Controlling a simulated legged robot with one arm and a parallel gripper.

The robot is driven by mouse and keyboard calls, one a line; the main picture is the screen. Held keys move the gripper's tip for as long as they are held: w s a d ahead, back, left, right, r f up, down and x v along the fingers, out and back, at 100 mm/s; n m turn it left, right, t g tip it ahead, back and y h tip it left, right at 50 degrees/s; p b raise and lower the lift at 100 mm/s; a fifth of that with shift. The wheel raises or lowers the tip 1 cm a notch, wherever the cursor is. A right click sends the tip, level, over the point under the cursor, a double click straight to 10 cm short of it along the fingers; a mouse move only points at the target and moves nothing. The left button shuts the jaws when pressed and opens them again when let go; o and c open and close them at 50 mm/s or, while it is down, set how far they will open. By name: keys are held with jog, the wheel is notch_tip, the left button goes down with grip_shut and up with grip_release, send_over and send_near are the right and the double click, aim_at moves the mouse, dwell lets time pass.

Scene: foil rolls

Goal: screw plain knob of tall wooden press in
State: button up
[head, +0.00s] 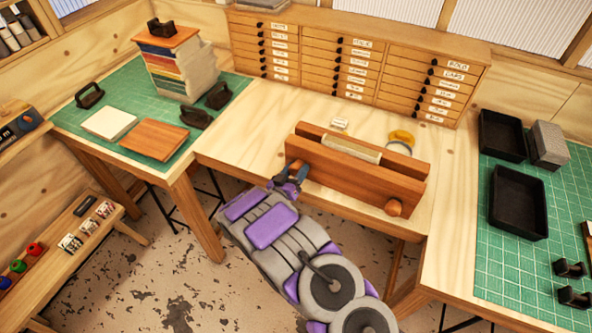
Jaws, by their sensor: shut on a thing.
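The wooden press (355,175) stands on the middle table, two reddish-brown boards on edge with a pale block (351,149) between them. A round wooden knob (394,207) sticks out of the front board near its right end, with nothing touching it. My gripper (293,174) is at the left end of the front board, shut on the left knob there. That knob is almost wholly hidden by the fingers, so I cannot tell its shape or how far in it sits.
A drawer cabinet (357,58) stands behind the press. A yellow tape roll (401,138) and small label (340,123) lie between. Left are a book stack (181,70) and a brown board (154,140); right are black trays (517,203). The table left of the press is clear.

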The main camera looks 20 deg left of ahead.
jog(key=o, duration=1)
jog(key=shift+a, duration=0.25)
jog(key=shift+f, duration=0.1)
jog(key=shift+d, duration=0.15)
jog(key=shift+s, duration=0.3)
jog(key=s+a, duration=0.1)
jog(key=s, duration=0.4)
jog(key=s+a, duration=0.1)
jog(key=s, duration=0.5)
jog(key=s+a, duration=0.1)
jog(key=s, duration=0.4)
jog(key=shift+s+f+p, duration=0.15)
jog(key=shift+s+p, duration=0.1)
jog(key=shift+p, duration=0.1)
